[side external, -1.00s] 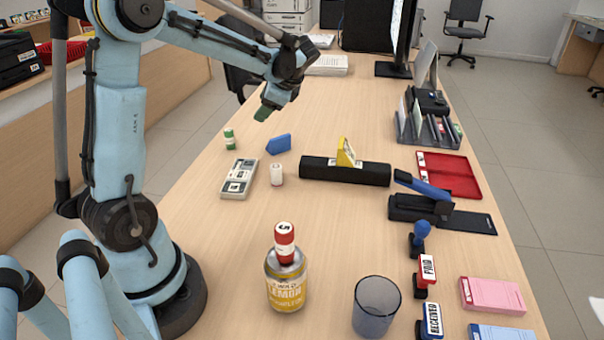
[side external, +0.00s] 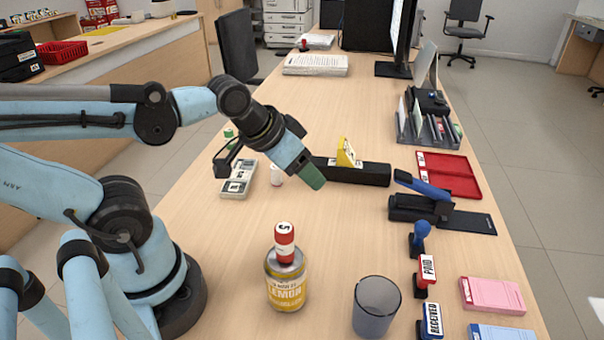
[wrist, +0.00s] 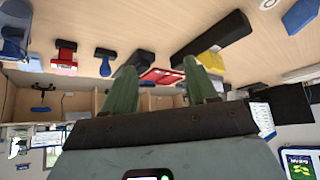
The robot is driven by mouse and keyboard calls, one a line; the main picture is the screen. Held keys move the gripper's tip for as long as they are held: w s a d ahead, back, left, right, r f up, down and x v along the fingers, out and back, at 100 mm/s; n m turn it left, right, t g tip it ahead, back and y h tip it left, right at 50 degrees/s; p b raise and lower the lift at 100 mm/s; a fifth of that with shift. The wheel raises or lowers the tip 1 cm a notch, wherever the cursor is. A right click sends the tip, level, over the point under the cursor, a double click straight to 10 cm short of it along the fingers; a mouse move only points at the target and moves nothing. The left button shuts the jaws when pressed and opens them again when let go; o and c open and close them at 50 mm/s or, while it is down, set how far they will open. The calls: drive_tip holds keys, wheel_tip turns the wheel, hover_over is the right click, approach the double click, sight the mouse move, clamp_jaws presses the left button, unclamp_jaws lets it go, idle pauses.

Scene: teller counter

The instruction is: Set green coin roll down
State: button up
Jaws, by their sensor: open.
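The green coin roll (side external: 229,133) is at the far left of the counter in the side view, mostly hidden behind my arm, with only its green end showing. It is not clearly seen in the wrist view. My gripper (side external: 313,179) has green fingertips and hangs above the middle of the counter, in front of the black bar and well to the right of the green roll. In the wrist view my gripper (wrist: 162,82) shows its two fingers apart, with nothing between them.
A red coin roll (side external: 284,243) stands on a lemon can (side external: 286,288). A grey coin tray (side external: 236,185), a white roll (side external: 276,176) and a black bar (side external: 365,173) with a yellow wedge (side external: 346,153) are near my gripper. A glass (side external: 376,308) and stamps (side external: 427,272) stand front right.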

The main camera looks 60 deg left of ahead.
idle(0.4)
drive_tip(key=w+a+r+m+g+y, duration=0.1)
drive_tip(key=w+a+m+g+y, duration=0.3)
drive_tip(key=a, duration=0.6)
drive_tip(key=w+a+m+g+y, duration=0.25)
drive_tip(key=w+a, duration=0.35)
drive_tip(key=a, duration=0.4)
drive_tip(key=a+f+m+g+y, duration=0.1)
drive_tip(key=a+f+g+y, duration=0.15)
drive_tip(key=a+g, duration=0.35)
drive_tip(key=m+g, duration=0.1)
drive_tip(key=g, duration=0.3)
approach(230, 139)
drive_tip(key=shift+w+a+r, duration=0.35)
drive_tip(key=shift+a+r, duration=0.25)
drive_tip(key=shift+a, duration=0.05)
drive_tip(key=shift+s+a+f+g, duration=0.15)
drive_tip(key=shift+s+a+g, duration=0.05)
drive_tip(key=shift+s+g, duration=0.05)
drive_tip(key=x, duration=1.1)
drive_tip(key=shift+s+a, duration=0.1)
drive_tip(key=shift+a, duration=0.05)
clamp_jaws()
